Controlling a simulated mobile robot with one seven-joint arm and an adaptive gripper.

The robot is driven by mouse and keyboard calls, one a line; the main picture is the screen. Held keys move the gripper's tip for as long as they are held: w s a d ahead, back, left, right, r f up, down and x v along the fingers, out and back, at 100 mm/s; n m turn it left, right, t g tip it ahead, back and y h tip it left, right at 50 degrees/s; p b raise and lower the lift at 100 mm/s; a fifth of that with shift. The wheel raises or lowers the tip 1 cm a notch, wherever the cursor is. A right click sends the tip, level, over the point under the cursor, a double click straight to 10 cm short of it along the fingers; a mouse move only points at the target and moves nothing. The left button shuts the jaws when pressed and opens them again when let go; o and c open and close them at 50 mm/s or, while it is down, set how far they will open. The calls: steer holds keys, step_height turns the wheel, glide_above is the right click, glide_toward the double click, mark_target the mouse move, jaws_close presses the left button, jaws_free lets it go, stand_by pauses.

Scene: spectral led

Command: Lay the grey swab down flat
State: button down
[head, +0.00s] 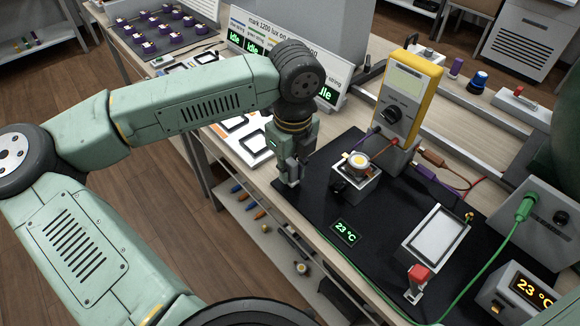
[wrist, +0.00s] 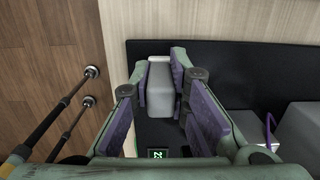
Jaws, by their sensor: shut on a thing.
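The grey swab (wrist: 161,92) is a pale grey block with rounded edges. In the wrist view it sits between the purple pads of my gripper (wrist: 163,88), which is shut on it. In the head view my gripper (head: 290,177) points down at the left edge of the black mat (head: 318,203), and I cannot make the swab out clearly there. The swab is over or on the mat; whether it touches the mat is not clear. Its near end is partly hidden by the fingers.
Right of my gripper stands a small block with a round LED (head: 357,162). A yellow meter (head: 408,92) stands behind it. A green temperature display (head: 346,232), a white-topped box (head: 436,236) and a red-topped switch (head: 417,280) are nearer. White-framed panels (head: 245,138) lie left of the mat.

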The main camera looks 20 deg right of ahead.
mark_target(292, 164)
steer(key=c, duration=1.5)
jaws_free()
steer(key=shift+f, duration=0.1)
steer(key=shift+c, duration=0.2)
steer(key=shift+r+p, duration=0.3)
steer(key=shift+p, duration=0.1)
steer(key=r, duration=0.4)
steer(key=r+b, duration=0.1)
steer(key=r, duration=0.3)
steer(key=r+b, duration=0.1)
steer(key=r, duration=0.2)
steer(key=shift+s+r, duration=0.4)
steer(key=shift+d, duration=0.1)
